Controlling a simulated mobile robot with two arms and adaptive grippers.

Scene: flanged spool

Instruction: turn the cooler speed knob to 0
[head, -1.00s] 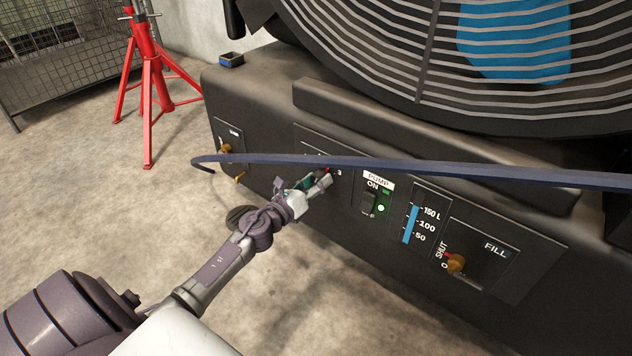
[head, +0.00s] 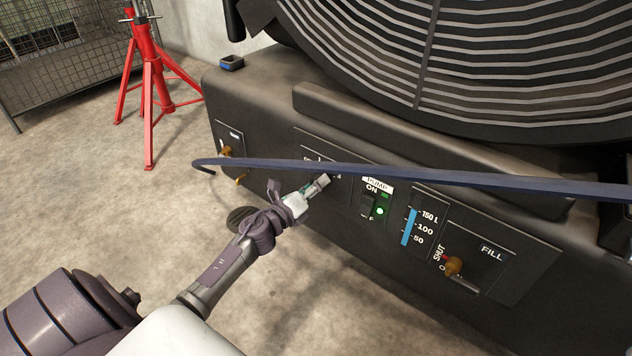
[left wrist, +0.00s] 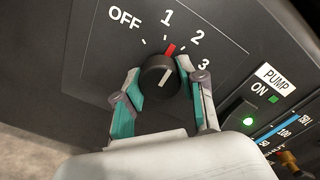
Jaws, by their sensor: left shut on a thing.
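The speed knob (left wrist: 158,78) is black and round with a red pointer, on a dark panel marked OFF, 1, 2 and 3; I see no 0. The pointer points up, near 1 and toward the 2 side. My left gripper (head: 320,183) reaches the panel from the left in the head view. In the left wrist view its two teal-and-grey fingers are closed on either side of the knob. The knob itself is hidden by the gripper and a bar in the head view. My right gripper is not in view.
A long dark blue bar (head: 450,177) crosses in front of the cooler panel, just above my gripper. Right of the knob are a PUMP switch (head: 367,204) with a lit green light, a blue level gauge (head: 410,227) and a FILL valve (head: 453,267). A red stand (head: 148,90) is at left.

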